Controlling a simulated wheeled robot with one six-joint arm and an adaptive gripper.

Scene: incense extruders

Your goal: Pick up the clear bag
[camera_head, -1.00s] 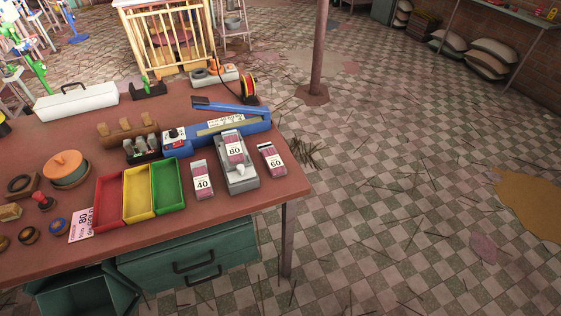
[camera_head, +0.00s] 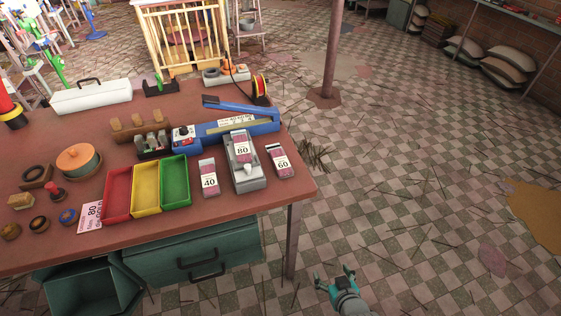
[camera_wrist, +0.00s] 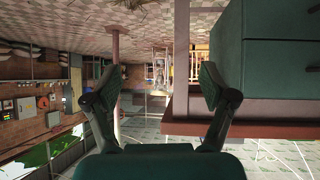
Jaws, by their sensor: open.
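Three small packets with pink contents and white number labels are on the right of the workbench in the head view. The packet marked 40 (camera_head: 208,181) and the packet marked 60 (camera_head: 281,162) lie on the bench top. The packet marked 80 (camera_head: 241,146) rests on a grey device (camera_head: 246,180) between them. I cannot tell which one is the clear bag. My gripper (camera_head: 335,277) is open and empty, off the bench's front right corner over the floor. Its two spread fingers also show in the wrist view (camera_wrist: 158,85), with nothing between them.
The brown workbench (camera_head: 262,205) holds red (camera_head: 118,192), yellow (camera_head: 146,187) and green (camera_head: 175,180) trays and a blue sealer (camera_head: 225,131). Below are teal drawers (camera_head: 192,252), one pulled out at left. A post (camera_head: 332,50) stands behind; the tiled floor at right is open.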

